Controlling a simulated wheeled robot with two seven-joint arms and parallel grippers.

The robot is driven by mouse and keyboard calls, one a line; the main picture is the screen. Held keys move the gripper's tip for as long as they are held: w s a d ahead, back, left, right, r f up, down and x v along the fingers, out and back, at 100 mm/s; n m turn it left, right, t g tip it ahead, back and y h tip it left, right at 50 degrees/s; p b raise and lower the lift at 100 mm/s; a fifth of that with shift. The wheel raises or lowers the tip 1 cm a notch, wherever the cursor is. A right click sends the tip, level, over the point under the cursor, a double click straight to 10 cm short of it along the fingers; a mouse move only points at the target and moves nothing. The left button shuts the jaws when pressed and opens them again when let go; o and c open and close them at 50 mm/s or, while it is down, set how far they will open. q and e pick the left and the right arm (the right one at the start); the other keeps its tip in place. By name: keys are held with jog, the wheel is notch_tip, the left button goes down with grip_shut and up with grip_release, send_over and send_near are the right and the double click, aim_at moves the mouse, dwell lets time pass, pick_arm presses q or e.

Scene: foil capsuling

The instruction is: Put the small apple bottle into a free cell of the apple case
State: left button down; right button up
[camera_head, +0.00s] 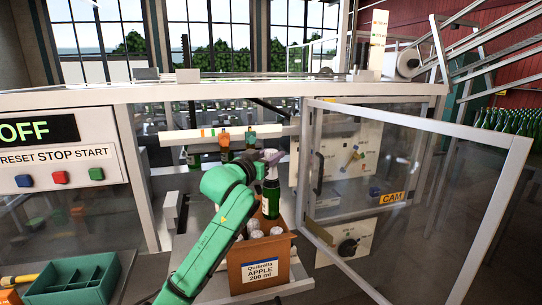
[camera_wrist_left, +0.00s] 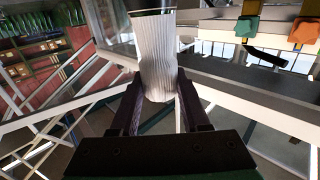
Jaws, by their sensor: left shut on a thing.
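The small apple bottle (camera_head: 271,197) is dark green and upright in the head view. My left gripper (camera_head: 268,157) is shut on its top end. In the left wrist view the two fingers (camera_wrist_left: 155,105) close on a pale, ribbed foil sleeve (camera_wrist_left: 158,55). The apple case (camera_head: 264,275) is a brown box labelled "APPLE 200 ml", below the bottle. Light-coloured bottle tops (camera_head: 257,235) show in its near part. The bottle's lower end is at the case's far part; I cannot tell whether it is inside a cell. My right gripper is not in view.
An open clear door (camera_head: 420,185) in a pale frame stands right of the case. A green divided tray (camera_head: 75,280) lies at the lower left. A panel with buttons (camera_head: 60,177) is on the left. Machine parts with orange and green pieces (camera_head: 225,139) stand behind.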

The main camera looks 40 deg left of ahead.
aim_at(267, 193)
pick_arm(q)
jog(key=shift+r, duration=0.15)
jog(key=shift+f, duration=0.2)
dwell(0.3)
jog(key=shift+f, duration=0.3)
jog(key=shift+f+b, duration=3.45)
jog(key=shift+f, duration=1.5)
jog(key=shift+c, duration=1.5)
grip_release()
jog(key=shift+f, duration=0.2)
